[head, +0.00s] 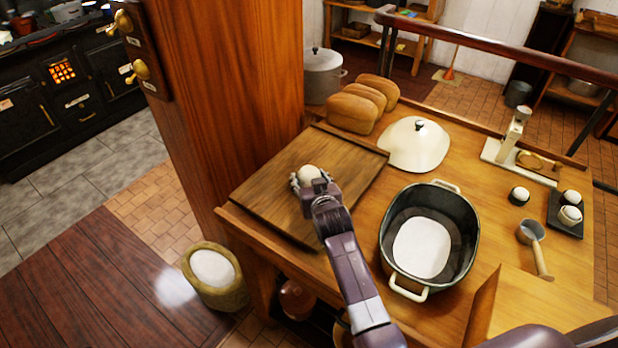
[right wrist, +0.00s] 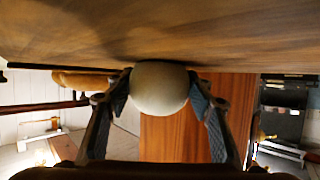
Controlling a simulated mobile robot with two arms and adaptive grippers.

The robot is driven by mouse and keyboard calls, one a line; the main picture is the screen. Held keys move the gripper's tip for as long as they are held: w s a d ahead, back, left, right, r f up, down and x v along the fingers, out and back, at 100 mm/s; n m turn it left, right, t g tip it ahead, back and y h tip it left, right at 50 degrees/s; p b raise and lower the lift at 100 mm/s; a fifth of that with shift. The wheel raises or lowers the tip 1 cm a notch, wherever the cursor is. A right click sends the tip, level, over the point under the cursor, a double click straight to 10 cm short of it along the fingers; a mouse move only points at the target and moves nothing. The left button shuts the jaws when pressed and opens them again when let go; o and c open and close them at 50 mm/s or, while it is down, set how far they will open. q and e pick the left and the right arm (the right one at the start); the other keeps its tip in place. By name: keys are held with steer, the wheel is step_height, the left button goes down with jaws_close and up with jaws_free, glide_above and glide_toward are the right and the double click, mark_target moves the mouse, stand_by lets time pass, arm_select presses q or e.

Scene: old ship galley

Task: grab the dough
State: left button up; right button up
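The dough (head: 310,174) is a pale, smooth ball on the wooden board (head: 262,196) at the left of the worktop. My right gripper (head: 311,182) reaches over the board with its fingers around the dough. In the right wrist view the dough (right wrist: 160,88) sits between the two finger pads, which appear to touch it on both sides. The dough is at the board's surface; I cannot tell whether it is lifted. My left gripper is not in view.
A dark oval pot (head: 461,262) stands right of my right arm, with a cream lid (head: 417,146) behind it. Bread loaves (head: 352,113) lie behind the board. A scale (head: 518,140), a small saucepan (head: 528,232) and a dark tray (head: 553,222) are at the right.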

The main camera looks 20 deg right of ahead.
steer(key=c, duration=0.5)
steer(key=shift+c, duration=0.7)
steer(key=shift+r, duration=0.15)
